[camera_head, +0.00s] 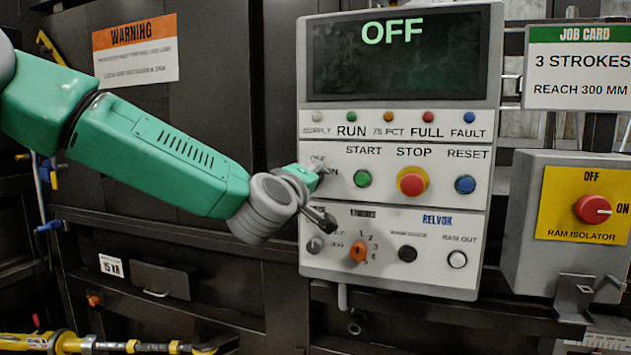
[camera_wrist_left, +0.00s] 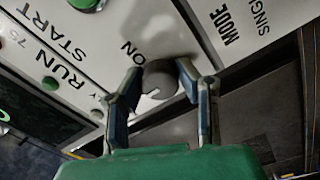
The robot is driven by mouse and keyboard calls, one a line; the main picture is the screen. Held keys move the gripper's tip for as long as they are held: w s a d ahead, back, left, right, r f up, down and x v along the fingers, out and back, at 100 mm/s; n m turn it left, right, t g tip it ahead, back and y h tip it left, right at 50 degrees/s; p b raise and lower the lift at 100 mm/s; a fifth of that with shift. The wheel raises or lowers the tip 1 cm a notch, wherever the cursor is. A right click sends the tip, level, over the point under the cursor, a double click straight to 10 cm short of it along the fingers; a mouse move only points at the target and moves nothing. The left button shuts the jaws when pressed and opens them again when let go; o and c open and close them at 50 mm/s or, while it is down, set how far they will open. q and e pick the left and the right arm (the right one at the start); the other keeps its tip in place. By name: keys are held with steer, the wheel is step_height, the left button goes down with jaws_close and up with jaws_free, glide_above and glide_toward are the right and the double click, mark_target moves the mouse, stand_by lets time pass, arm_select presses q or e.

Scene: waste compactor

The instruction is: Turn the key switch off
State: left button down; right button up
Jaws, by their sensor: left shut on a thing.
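The key switch is a round dark grey knob with a pale mark, seen in the left wrist view (camera_wrist_left: 160,78) beside the printed ON. It sits at the left edge of the white control panel (camera_head: 390,215). In the head view it is mostly hidden by my gripper, with OFF and ON labels around it. My left gripper (camera_head: 312,190) reaches in from the left; in the left wrist view its two fingers (camera_wrist_left: 160,72) are shut on the knob's sides. The panel's display (camera_head: 395,55) reads OFF. My right gripper is not in view.
Close by are the green START (camera_head: 362,178), red STOP (camera_head: 412,182) and blue RESET (camera_head: 465,185) buttons. The orange selector (camera_head: 358,252) and a grey knob (camera_head: 315,245) sit below. A ram isolator box (camera_head: 530,250) stands at the right. Yellow tool (camera_head: 65,342) lies bottom left.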

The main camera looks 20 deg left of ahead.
arm_select(q)
steer(key=c, duration=1.5)
jaws_free()
steer(key=shift+a+r, duration=0.1)
steer(key=shift+r, duration=0.05)
steer(key=o, duration=0.3)
steer(key=shift+o, duration=0.2)
steer(key=shift+w, duration=0.1)
steer(key=shift+a, duration=0.1)
steer(key=shift+s, duration=0.2)
steer(key=s, duration=1.1)
steer(key=shift+s+a+f, duration=0.25)
steer(key=shift+a+f, duration=0.05)
steer(key=shift+f, duration=0.1)
